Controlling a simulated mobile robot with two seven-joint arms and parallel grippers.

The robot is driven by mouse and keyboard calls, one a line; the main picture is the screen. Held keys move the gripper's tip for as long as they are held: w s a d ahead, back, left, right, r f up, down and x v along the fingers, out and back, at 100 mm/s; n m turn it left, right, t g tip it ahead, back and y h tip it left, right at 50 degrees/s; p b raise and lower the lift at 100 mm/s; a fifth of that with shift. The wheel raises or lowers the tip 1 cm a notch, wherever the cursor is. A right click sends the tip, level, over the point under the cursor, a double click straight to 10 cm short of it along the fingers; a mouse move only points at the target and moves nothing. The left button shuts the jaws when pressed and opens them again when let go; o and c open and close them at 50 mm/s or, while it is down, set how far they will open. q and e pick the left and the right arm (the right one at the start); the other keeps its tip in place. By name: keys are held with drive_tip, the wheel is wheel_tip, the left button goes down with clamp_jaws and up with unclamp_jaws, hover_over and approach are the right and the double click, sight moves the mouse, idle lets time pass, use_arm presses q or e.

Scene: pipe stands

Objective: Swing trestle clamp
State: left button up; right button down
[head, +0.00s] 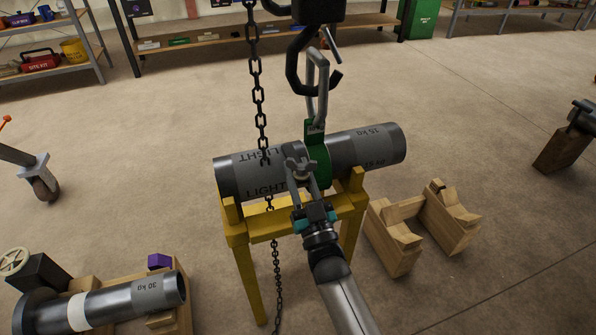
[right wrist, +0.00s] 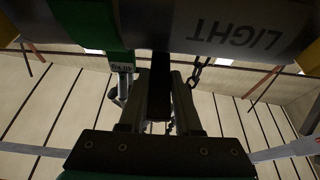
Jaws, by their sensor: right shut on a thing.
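A grey steel pipe (head: 370,148) marked LIGHT and 15 kg lies across the yellow trestle (head: 265,226). A green band (head: 319,162) circles the pipe, with a grey link above it at the black hook (head: 303,78). My right gripper (head: 301,170) is at the near side of the pipe, just left of the band. In the right wrist view its fingers (right wrist: 160,95) are shut on a dark bar, which I take to be the trestle clamp, below the pipe (right wrist: 235,25). The fingers hide much of the clamp in the head view. My left gripper is out of view.
Wooden cradles (head: 395,235) stand empty at the right. Another pipe (head: 125,302), marked 30 kg, lies on a wooden stand at lower left. The floor behind the trestle is clear.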

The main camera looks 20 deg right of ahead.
idle(0.5)
drive_tip(key=shift+n+y, duration=0.3)
drive_tip(key=shift+y, duration=0.3)
drive_tip(key=n+y, duration=0.1)
drive_tip(key=y, duration=0.2)
drive_tip(key=shift+a+n+p, duration=0.2)
drive_tip(key=shift+n+p, duration=0.2)
drive_tip(key=n+g+y, duration=0.1)
drive_tip(key=y, duration=0.1)
drive_tip(key=shift+a+y, duration=0.1)
drive_tip(key=shift+y, duration=0.3)
drive_tip(key=shift+n+g+y, duration=0.5)
drive_tip(key=shift+y, duration=0.2)
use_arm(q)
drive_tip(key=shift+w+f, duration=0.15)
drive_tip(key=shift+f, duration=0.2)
use_arm(e)
drive_tip(key=shift+s+a, duration=0.1)
drive_tip(key=c, duration=0.7)
unclamp_jaws()
drive_tip(key=shift+c, duration=0.2)
drive_tip(key=shift+o, duration=0.7)
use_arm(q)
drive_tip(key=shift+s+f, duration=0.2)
